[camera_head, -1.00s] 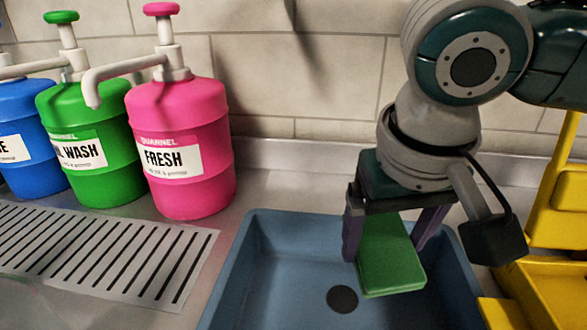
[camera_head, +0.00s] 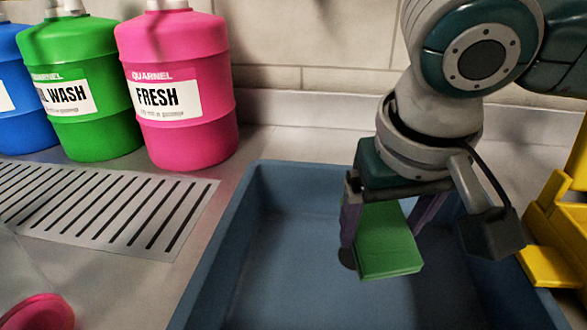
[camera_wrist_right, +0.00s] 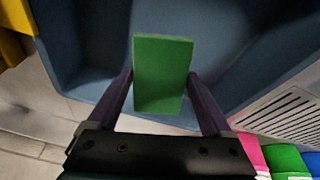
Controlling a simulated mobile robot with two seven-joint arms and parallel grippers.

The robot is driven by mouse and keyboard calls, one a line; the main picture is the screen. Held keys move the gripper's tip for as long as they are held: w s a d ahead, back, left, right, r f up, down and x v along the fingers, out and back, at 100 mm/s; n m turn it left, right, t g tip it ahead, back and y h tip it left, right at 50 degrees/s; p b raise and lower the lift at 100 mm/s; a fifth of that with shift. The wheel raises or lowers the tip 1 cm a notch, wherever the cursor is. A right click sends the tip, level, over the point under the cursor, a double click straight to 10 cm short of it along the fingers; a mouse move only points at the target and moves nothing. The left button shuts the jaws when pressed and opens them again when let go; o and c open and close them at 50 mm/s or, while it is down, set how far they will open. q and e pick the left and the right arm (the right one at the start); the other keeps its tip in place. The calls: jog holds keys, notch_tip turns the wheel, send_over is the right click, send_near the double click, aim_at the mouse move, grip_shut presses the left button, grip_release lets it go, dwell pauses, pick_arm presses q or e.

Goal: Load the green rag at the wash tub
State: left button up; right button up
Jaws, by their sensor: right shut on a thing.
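The green rag (camera_head: 386,240) is a folded, flat block held between the purple fingers of my right gripper (camera_head: 385,225). In the right wrist view the rag (camera_wrist_right: 162,75) sits between the two fingertips of the gripper (camera_wrist_right: 160,90). My right gripper is shut on it. The blue wash tub (camera_head: 285,260) lies below, and the rag hangs over its inside. How far the rag is above the tub floor is hard to tell. The dark round drain is partly hidden behind the gripper. My left gripper is not in view.
Pink (camera_head: 185,130), green (camera_head: 85,125) and blue (camera_head: 20,135) bottles stand at the back left by the tiled wall. A slotted metal drain plate (camera_head: 100,205) lies left of the tub. A yellow object (camera_head: 560,225) stands at the right. A pink round thing (camera_head: 40,312) shows at the lower left.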

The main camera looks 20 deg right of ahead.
jog(key=shift+f+b, duration=0.45)
jog(key=shift+f, duration=0.25)
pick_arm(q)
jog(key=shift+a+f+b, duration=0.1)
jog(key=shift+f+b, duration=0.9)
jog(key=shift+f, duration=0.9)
pick_arm(e)
notch_tip(320, 180, down, 6)
jog(key=shift+f, duration=0.2)
notch_tip(320, 180, up, 6)
jog(key=p, duration=0.8)
jog(key=shift+r, duration=0.1)
notch_tip(320, 180, up, 3)
jog(key=p, duration=0.3)
pick_arm(q)
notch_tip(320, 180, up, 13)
jog(key=p, duration=0.1)
jog(key=shift+p, duration=0.4)
pick_arm(e)
jog(key=shift+r, duration=0.4)
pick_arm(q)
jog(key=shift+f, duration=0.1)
